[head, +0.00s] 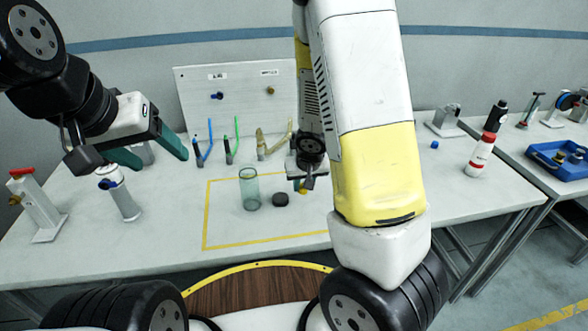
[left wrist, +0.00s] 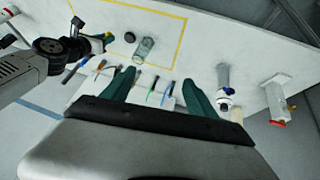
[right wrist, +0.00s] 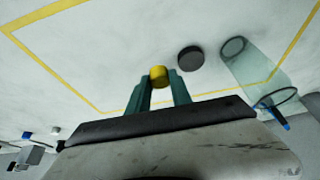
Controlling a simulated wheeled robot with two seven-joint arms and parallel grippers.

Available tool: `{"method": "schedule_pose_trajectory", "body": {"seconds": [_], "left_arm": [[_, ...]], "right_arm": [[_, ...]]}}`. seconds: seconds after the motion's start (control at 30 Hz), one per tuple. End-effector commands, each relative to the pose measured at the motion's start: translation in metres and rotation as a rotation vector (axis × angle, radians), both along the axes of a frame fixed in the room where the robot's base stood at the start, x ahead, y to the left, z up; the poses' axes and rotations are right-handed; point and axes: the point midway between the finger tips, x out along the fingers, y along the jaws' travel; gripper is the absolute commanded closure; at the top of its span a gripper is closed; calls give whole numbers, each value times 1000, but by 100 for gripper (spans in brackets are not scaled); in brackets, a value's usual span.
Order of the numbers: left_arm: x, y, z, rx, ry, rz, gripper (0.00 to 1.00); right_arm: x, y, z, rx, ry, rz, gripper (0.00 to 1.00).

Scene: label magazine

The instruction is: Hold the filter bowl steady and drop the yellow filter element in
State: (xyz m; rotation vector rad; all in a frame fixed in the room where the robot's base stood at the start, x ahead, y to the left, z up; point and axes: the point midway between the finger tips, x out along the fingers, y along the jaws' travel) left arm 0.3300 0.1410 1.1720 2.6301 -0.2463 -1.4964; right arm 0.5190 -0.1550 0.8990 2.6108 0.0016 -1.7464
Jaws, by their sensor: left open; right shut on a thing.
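The filter bowl (head: 250,190) is a clear greenish cylinder standing upright on the table inside the yellow outline. It also shows in the left wrist view (left wrist: 144,49) and the right wrist view (right wrist: 258,68). The yellow filter element (right wrist: 158,76) is between the fingers of my right gripper (right wrist: 165,78), which is shut on it. My left gripper (head: 162,161) is open and empty, left of the bowl and above the table.
A dark round cap (head: 280,199) lies just right of the bowl. Blue and green tools (head: 228,145) stand behind it before a pegboard (head: 235,90). A red-and-white bottle (head: 482,150) stands right. The outlined area's front is clear.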

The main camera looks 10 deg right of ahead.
Motion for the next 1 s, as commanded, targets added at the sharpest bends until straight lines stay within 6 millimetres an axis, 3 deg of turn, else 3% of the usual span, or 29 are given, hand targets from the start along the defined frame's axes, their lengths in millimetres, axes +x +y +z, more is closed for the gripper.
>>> {"method": "schedule_pose_trajectory", "body": {"seconds": [0.17, 0.57, 1.0], "left_arm": [[17, -6, -9, -71, 108, 62, 33], [86, -29, -58, -363, 508, 345, 33], [165, -42, -147, -690, 937, 706, 33]], "right_arm": [[0, 0, 0, 0, 0, -1, 100], [0, 0, 0, 0, 0, -1, 100], [0, 0, 0, 0, 0, -1, 100]]}}
